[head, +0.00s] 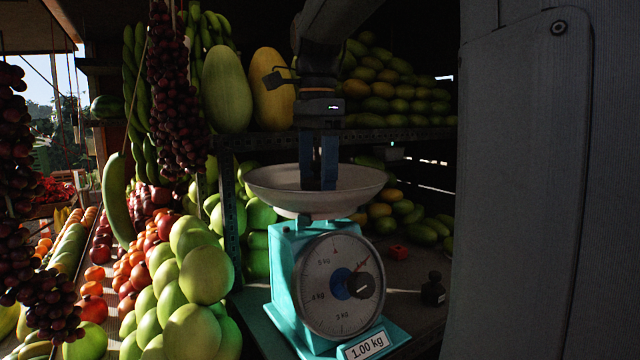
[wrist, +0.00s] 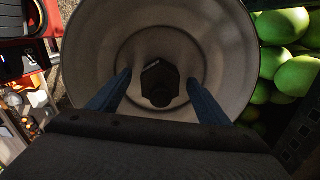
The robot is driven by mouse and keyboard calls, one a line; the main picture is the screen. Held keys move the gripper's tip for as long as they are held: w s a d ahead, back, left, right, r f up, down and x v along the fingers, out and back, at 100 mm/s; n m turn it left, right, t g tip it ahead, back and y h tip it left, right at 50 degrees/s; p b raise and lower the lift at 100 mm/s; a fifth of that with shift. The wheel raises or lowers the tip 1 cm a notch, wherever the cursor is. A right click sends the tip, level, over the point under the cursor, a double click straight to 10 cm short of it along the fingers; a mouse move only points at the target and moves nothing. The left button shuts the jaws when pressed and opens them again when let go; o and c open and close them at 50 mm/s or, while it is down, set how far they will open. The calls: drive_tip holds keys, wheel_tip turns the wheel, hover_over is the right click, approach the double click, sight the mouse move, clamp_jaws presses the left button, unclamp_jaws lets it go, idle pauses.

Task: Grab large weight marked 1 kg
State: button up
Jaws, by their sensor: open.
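A dark weight (wrist: 160,84) sits in the round pan (wrist: 95,40) of the weighing scale, seen from above in the wrist view; I cannot read its marking. In the head view the pan's rim (head: 316,203) hides it. My gripper (wrist: 159,80) points down into the pan, open, with its two blue fingers apart on either side of the weight and no clear contact. My gripper also shows in the head view (head: 320,175). The teal scale (head: 285,268) has a label reading 1.00 kg (head: 366,345).
Another black weight (head: 433,290) stands on the surface right of the scale, near a small red object (head: 398,251). A dark object (head: 361,286) overlaps the dial. Green fruit (head: 190,270) is piled close on the left. A shelf (head: 400,133) runs behind the scale.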

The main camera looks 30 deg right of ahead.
drive_tip(key=shift+f, duration=0.45)
